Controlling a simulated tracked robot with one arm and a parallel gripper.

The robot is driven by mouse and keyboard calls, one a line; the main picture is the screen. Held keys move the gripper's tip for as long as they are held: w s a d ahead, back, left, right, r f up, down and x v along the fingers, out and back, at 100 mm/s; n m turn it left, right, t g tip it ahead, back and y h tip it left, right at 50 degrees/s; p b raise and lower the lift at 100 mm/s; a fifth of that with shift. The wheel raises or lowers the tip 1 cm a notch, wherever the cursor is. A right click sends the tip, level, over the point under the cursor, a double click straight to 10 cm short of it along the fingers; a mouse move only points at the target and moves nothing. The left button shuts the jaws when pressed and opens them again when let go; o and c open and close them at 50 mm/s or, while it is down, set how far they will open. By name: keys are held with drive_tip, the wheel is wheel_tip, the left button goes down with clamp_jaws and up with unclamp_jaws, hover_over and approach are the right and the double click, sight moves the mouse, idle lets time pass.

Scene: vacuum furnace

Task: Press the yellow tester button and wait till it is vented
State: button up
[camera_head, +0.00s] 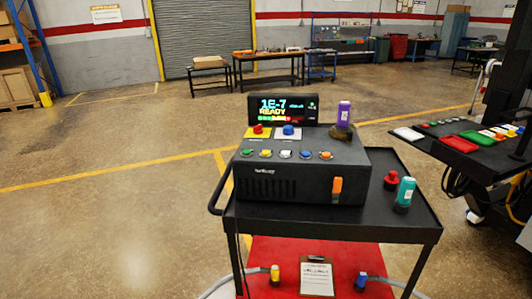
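The tester (300,178) is a dark box on a black cart in the middle of the view. Its raised screen (283,108) reads "1E-7" with "READY" in yellow below. A row of small round buttons runs along its sloped front; the yellow button (265,153) seems to be second from the left, though the colours are small to read. Above the row are a red button (258,129) on a yellow plate and a blue button (288,130) on a pale plate. My gripper is not in view, and nothing touches the buttons.
A purple-capped piece (344,112) stands on the tester's top right, and an orange one (337,187) is on its front. Red (391,180) and teal (405,192) pieces stand on the cart (425,220). A side table with coloured trays (476,140) is at right. Floor at left is clear.

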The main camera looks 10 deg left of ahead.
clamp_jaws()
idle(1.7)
